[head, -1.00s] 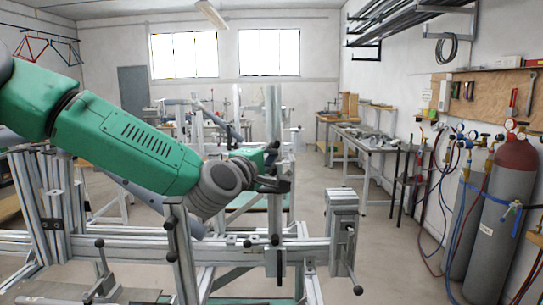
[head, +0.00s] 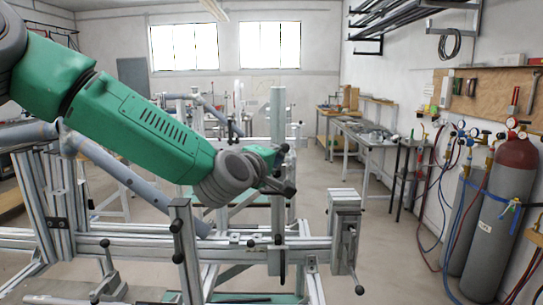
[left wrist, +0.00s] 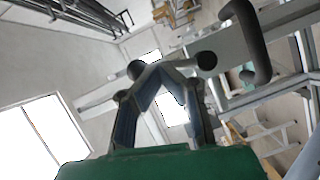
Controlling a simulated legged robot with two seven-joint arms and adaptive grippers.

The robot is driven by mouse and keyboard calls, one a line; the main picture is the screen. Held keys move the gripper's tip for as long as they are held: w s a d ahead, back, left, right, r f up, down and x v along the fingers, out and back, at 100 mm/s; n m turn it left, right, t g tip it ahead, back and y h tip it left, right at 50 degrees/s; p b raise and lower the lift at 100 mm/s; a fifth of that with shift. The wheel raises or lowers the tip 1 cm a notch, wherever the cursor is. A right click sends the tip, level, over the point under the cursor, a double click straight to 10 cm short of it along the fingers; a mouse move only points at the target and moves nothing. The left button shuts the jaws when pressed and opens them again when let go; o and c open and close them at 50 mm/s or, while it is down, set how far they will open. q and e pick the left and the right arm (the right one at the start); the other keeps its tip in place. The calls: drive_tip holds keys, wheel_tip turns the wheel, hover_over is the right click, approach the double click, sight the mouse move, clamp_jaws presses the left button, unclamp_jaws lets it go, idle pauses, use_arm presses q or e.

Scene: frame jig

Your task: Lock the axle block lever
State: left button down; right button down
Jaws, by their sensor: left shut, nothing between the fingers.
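My left gripper (head: 283,187) is shut and empty at the aluminium upright post (head: 278,110) in the middle of the jig. In the left wrist view its fingers (left wrist: 160,72) come together between two dark round knobs. One dark knob (left wrist: 206,60) is right of the fingertips, and a thick dark bent handle (left wrist: 250,42) is further right, apart from the fingers. Lower on the post, a black ball-ended lever (head: 279,239) shows below the gripper. I cannot tell which lever belongs to the axle block. The contact between fingers and knobs is unclear. My right gripper is not in view.
The jig's horizontal aluminium beam (head: 225,247) runs below my left arm. A short post (head: 181,245) and an end block (head: 345,205) rise from it, with other black levers around. Gas cylinders (head: 499,215) stand at the right, beyond open floor.

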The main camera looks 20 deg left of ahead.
use_arm(q)
drive_tip(key=shift+w+a+r, duration=0.15)
drive_tip(key=shift+a+r, duration=0.05)
drive_tip(key=shift+a, duration=0.15)
drive_tip(key=shift+d+m, duration=0.15)
drive_tip(key=shift+m, duration=0.25)
drive_tip(key=shift+d+f+y, duration=0.1)
drive_tip(key=shift+d+y, duration=0.25)
drive_tip(key=shift+y, duration=0.05)
drive_tip(key=shift+m+g, duration=0.6)
drive_tip(key=shift+m, duration=0.2)
drive_tip(key=d+f, duration=0.1)
drive_tip(key=d, duration=0.1)
drive_tip(key=w+d+f, duration=0.1)
drive_tip(key=shift+w+d+f, duration=0.1)
drive_tip(key=shift+d+f, duration=0.3)
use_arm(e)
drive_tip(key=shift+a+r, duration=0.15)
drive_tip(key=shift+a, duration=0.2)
use_arm(q)
drive_tip(key=shift+f, duration=0.1)
drive_tip(key=shift+d, duration=0.1)
